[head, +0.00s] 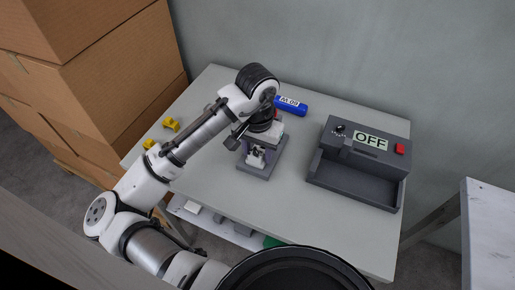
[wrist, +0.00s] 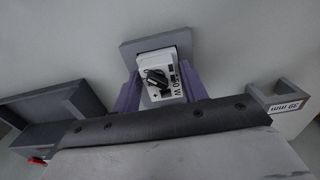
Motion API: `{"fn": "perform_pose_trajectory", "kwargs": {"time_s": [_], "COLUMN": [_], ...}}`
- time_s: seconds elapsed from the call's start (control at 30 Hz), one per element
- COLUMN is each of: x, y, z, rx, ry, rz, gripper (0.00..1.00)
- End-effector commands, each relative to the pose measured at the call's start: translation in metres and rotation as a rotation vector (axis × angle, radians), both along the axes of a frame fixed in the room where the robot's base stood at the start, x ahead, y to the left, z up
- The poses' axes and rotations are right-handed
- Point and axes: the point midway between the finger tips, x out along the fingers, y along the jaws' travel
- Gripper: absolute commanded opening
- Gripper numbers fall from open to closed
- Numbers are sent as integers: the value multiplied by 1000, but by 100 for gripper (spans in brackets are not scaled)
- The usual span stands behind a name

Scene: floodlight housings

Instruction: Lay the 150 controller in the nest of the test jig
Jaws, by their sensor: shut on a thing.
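The 150 controller (wrist: 160,82) is a small pale block with a printed face; "50 W" is readable in the wrist view. My gripper (wrist: 161,88) is shut on it, a purple finger on each side.
A blue cylinder (head: 291,106) lies behind my gripper. Small yellow parts (head: 171,124) are at the table's left edge. A grey piece marked 30 mm (wrist: 286,108) shows at the right in the wrist view. The table (head: 240,213) is clear between my gripper and the jig.

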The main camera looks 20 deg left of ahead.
Motion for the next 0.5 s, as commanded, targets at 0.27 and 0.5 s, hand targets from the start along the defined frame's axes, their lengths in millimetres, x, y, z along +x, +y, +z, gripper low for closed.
{"fn": "perform_pose_trajectory", "kwargs": {"time_s": [0.27,0.5], "x": [0,0], "y": [0,0], "z": [-1,-1], "rx": [0,0], "ry": [0,0], "rz": [0,0], "gripper": [46,68]}}
